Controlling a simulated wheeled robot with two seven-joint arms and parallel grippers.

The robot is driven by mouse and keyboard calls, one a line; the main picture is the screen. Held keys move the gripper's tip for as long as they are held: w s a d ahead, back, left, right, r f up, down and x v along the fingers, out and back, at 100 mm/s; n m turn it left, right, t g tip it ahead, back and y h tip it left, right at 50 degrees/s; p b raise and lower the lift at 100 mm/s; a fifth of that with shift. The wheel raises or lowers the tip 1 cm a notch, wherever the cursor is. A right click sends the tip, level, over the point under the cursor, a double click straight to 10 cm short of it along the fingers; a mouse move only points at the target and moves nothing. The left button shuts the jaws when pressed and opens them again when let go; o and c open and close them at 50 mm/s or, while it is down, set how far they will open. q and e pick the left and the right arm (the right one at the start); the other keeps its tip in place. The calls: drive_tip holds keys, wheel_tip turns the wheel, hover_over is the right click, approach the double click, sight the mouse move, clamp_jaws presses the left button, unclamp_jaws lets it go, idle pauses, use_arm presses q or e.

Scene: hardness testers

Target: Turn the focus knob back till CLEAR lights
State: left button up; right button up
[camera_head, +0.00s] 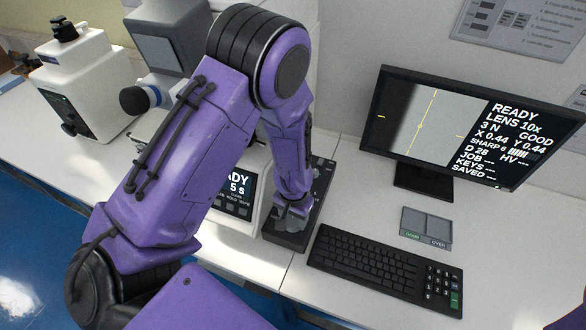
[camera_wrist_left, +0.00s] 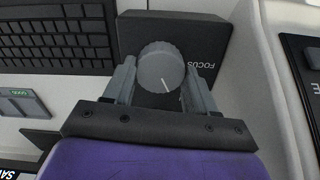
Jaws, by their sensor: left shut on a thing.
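The focus knob (camera_wrist_left: 161,67) is a grey round knob with a white pointer line on a dark box marked FOCUS (camera_wrist_left: 203,38). In the wrist view my left gripper (camera_wrist_left: 160,85) is shut on the knob, one finger on each side. In the head view the left gripper (camera_head: 292,215) is over the dark box (camera_head: 285,239), and the knob is mostly hidden by it. The monitor (camera_head: 460,130) reads READY, LENS 10x, GOOD and SHARP 6. The tester's small panel (camera_head: 236,190) is partly hidden by my arm; I cannot tell whether a CLEAR light is lit. My right gripper is out of view.
A black keyboard (camera_head: 370,262) lies right of the focus box. A small grey pad with a green key (camera_head: 426,226) lies behind it. Another white tester (camera_head: 85,80) stands at the far left. The white bench is bare between box and monitor.

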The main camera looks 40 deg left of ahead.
use_arm(q)
drive_tip(key=n, duration=1.4)
drive_tip(key=shift+a+n, duration=0.1)
drive_tip(key=shift+n, duration=0.2)
drive_tip(key=n, duration=0.3)
drive_tip(key=shift+n, duration=0.3)
drive_tip(key=n, duration=0.3)
drive_tip(key=shift+s+n, duration=0.1)
drive_tip(key=shift+n, duration=0.2)
drive_tip(key=n, duration=0.3)
drive_tip(key=shift+n, duration=2.1)
